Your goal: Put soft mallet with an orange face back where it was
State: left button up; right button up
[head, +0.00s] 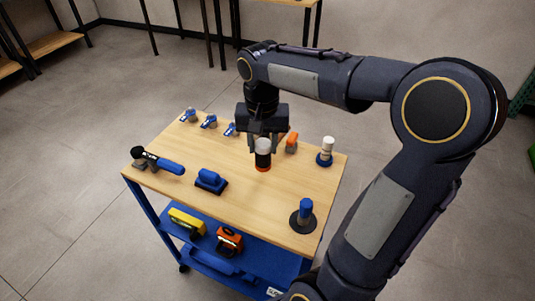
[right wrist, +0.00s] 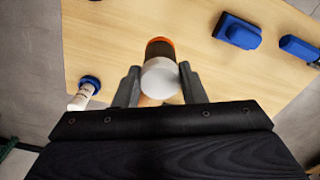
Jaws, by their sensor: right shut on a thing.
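The soft mallet (head: 263,156) has a white end, a dark middle band and an orange face. In the head view its white end is up and its orange face points down toward the table. My right gripper (head: 264,146) comes down from above, shut on the mallet. The right wrist view shows the mallet's white end (right wrist: 161,78) between the fingers of the right gripper (right wrist: 159,72), with the dark band and orange rim beyond. I cannot tell whether the mallet touches the table. My left gripper is not in view.
The wooden cart top (head: 240,205) holds a blue block tool (head: 210,180), a blue-handled tool (head: 165,165), a blue-handled disc (head: 304,216), a white-topped blue item (head: 326,151) and an orange item (head: 291,143). Small blue tools line the back left. The front middle is clear.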

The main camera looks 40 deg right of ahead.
jog(key=shift+w+d+f, duration=0.15)
jog(key=shift+d+f, duration=0.25)
jog(key=shift+f, duration=0.15)
jog(key=shift+w+d+f, duration=0.15)
jog(key=shift+d+f, duration=0.25)
jog(key=shift+f, duration=0.1)
jog(key=f, duration=0.3)
jog(key=shift+w+d+f, duration=0.1)
jog(key=shift+d+f, duration=0.05)
jog(key=shift+d, duration=0.1)
jog(key=shift+a+f, duration=0.1)
jog(key=o, duration=1.2)
